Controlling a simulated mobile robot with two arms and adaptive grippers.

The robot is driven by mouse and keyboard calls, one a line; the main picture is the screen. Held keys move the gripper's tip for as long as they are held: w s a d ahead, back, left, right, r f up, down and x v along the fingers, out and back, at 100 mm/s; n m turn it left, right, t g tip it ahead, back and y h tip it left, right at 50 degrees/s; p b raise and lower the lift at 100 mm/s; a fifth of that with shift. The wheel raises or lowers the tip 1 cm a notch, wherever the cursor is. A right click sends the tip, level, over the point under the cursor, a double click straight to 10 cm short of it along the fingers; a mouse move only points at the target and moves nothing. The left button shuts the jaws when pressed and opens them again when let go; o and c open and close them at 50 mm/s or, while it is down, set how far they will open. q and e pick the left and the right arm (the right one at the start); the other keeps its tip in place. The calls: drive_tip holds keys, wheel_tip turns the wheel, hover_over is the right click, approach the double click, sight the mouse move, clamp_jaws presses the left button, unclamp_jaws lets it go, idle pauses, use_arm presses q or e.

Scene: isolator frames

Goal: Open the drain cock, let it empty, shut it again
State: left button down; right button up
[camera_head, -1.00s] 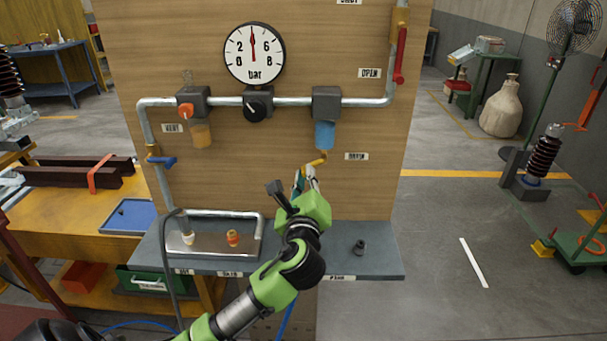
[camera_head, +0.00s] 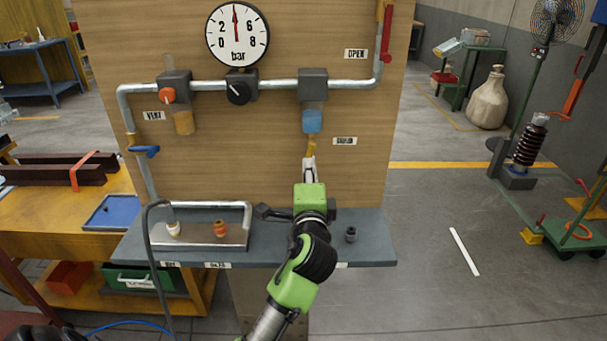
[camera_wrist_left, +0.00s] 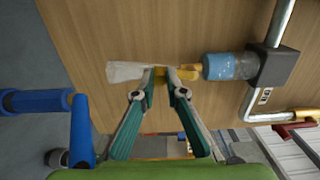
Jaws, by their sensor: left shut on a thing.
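The yellow drain cock (camera_head: 312,147) hangs under the blue-filled bowl (camera_head: 312,122) on the right of the panel's pipe. In the left wrist view the fingertips are closed around the yellow drain cock (camera_wrist_left: 161,77), below the bowl (camera_wrist_left: 229,66). A pale fan-shaped patch (camera_wrist_left: 125,71) spreads from the cock away from the bowl; it looks like outflowing spray, but I cannot be sure. The bowl's upper part looks paler than its lower part. My right gripper is not in view.
The gauge (camera_head: 237,34) needle points straight up. A grey shelf (camera_head: 375,253) juts out below, holding a tray (camera_head: 196,236) and a small dark fitting (camera_head: 351,234). A blue lever (camera_head: 144,151) and an orange knob (camera_head: 168,95) are left.

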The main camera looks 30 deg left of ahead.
use_arm(q)
drive_tip(key=shift+w+d+f+n+b, duration=0.1)
drive_tip(key=shift+w+d+n+b, duration=0.1)
drive_tip(key=shift+n, duration=0.35)
drive_tip(key=shift+w+d+f+n+b, duration=0.1)
drive_tip(key=shift+d+n+b, duration=0.05)
drive_tip(key=shift+n, duration=0.4)
drive_tip(key=shift+r, duration=0.1)
drive_tip(key=c, duration=2)
unclamp_jaws()
drive_tip(key=shift+c, duration=0.2)
drive_tip(key=v, duration=1.2)
